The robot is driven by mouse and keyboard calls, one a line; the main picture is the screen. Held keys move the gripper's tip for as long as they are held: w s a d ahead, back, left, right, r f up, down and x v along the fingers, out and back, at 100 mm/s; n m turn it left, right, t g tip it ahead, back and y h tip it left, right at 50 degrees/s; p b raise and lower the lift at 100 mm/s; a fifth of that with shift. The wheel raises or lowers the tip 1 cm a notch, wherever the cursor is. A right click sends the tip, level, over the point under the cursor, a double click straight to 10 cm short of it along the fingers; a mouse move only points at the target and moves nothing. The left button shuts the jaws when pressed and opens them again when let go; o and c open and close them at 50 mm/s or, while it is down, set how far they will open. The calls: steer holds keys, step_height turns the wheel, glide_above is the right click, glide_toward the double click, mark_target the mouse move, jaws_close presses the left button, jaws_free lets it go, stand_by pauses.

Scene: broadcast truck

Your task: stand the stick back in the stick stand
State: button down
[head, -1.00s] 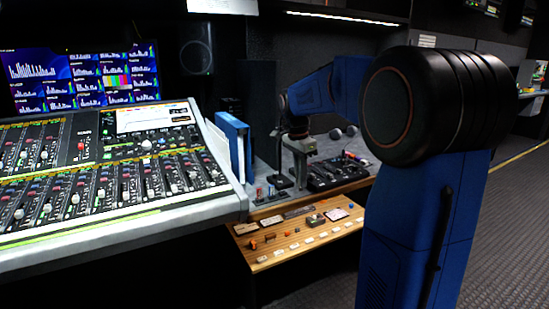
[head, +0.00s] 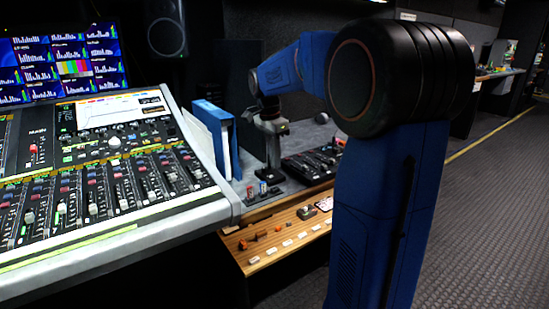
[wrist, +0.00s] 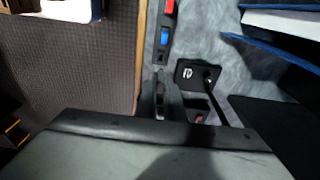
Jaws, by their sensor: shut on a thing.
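The stick stand (wrist: 164,55) is a narrow dark strip near the desk's front edge, seen in the wrist view. A red stick (wrist: 169,7) and a blue stick (wrist: 164,37) stand in it. The red stick (head: 250,192) and blue stick (head: 263,187) also show in the head view. My gripper (head: 273,165) points down just behind and right of them. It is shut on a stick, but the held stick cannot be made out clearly. In the wrist view, a large grey and black shape hides the lower part of the scene.
A black base with a thin stem (wrist: 197,74) stands close beside the stand. Blue folders (head: 221,138) stand at left, beside the sloping mixing console (head: 120,195). A small black control panel (head: 312,164) lies at right. A wooden shelf (head: 270,240) is below in front.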

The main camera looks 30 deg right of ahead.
steer(key=shift+f, duration=2.8)
steer(key=shift+f, duration=1.2)
steer(key=c, duration=1.8)
jaws_free()
step_height(320, 180, up, 17)
steer(key=a, duration=0.2)
steer(key=shift+s+a, duration=0.1)
